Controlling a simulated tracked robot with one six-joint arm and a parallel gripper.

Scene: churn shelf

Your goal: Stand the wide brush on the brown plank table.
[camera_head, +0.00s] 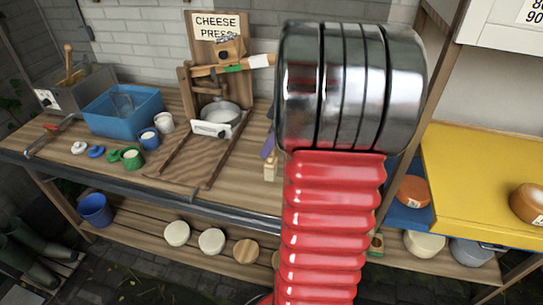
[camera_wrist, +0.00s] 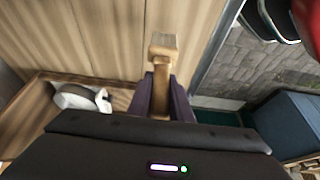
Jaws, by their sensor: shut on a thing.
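The brown plank table (camera_head: 100,168) fills the left and middle of the head view; its planks also fill the top left of the wrist view (camera_wrist: 95,35). My gripper (camera_head: 268,148) is mostly hidden behind my red and chrome arm. Its purple fingers (camera_wrist: 162,98) are shut on a light wooden brush (camera_wrist: 163,50), likely the wide brush. The brush (camera_head: 270,170) shows as a small pale piece just below the fingers, near the table's front edge. Whether it touches the planks I cannot tell. Its lower end is partly hidden.
The cheese press (camera_head: 213,85) stands left of my gripper. A metal rail (camera_head: 150,198) runs along the front edge. A yellow surface (camera_head: 470,180) with a cheese is at right. Front planks are partly clear.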

